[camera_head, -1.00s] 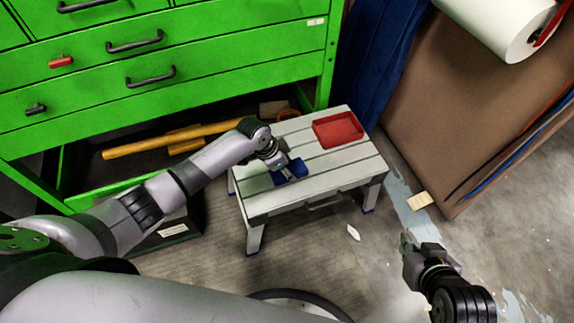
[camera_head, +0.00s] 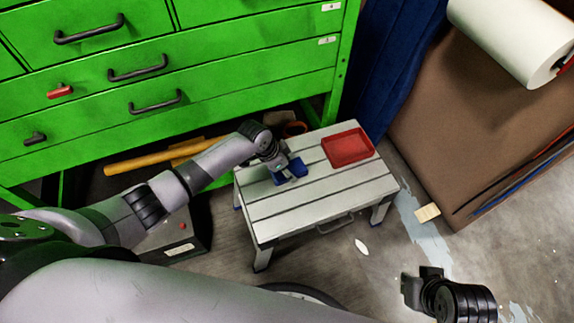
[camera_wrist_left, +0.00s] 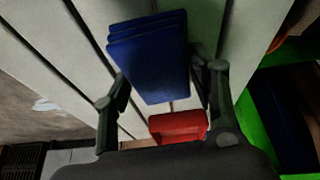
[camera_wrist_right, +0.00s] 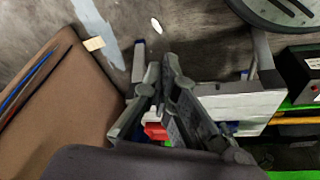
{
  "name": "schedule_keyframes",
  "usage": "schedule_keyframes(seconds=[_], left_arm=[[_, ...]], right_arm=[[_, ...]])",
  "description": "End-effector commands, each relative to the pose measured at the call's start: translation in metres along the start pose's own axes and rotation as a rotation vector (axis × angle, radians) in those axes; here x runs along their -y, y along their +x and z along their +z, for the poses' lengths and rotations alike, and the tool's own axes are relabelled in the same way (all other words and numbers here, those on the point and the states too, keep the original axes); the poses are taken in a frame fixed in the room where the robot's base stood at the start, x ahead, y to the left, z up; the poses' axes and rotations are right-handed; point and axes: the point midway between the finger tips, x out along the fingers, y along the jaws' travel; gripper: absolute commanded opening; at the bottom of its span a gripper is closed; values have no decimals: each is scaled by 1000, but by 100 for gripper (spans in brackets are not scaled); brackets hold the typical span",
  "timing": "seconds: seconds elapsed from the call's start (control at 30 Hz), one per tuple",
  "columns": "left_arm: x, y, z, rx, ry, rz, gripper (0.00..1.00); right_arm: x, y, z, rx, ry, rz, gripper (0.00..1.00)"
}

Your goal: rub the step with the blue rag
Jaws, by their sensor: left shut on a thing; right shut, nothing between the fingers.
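The step (camera_head: 330,196) is a low grey slatted stool standing on the floor in front of the green cabinet. The blue rag (camera_wrist_left: 150,55) is a folded stack held between the fingers of my left gripper (camera_wrist_left: 165,90). In the head view the rag (camera_head: 290,171) is at the left rear part of the step's top; whether it touches the slats I cannot tell. My right gripper (camera_wrist_right: 165,90) is shut and empty, away from the step, at the lower right over the floor in the head view (camera_head: 420,282).
A red tray (camera_head: 348,148) sits on the back right of the step. The green drawer cabinet (camera_head: 230,80) stands behind, with a yellow bar (camera_head: 150,163) low down. A brown board (camera_head: 475,120) and white roll (camera_head: 512,38) are at right. Floor in front is partly clear.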

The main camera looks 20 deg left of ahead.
Motion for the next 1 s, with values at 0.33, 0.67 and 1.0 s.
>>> schedule_keyframes(seconds=[0.33, 0.67, 1.0], left_arm=[[-2, -22, -9, 0, -3, -1, 27], [-3, -31, -14, 0, -5, -2, 27], [-4, -38, -17, 0, -6, -3, 27]], right_arm=[[2, 32, 0, 24, -2, -4, 0], [3, 62, 5, 39, -4, -7, 0], [5, 91, 15, 56, -7, -10, 0]])
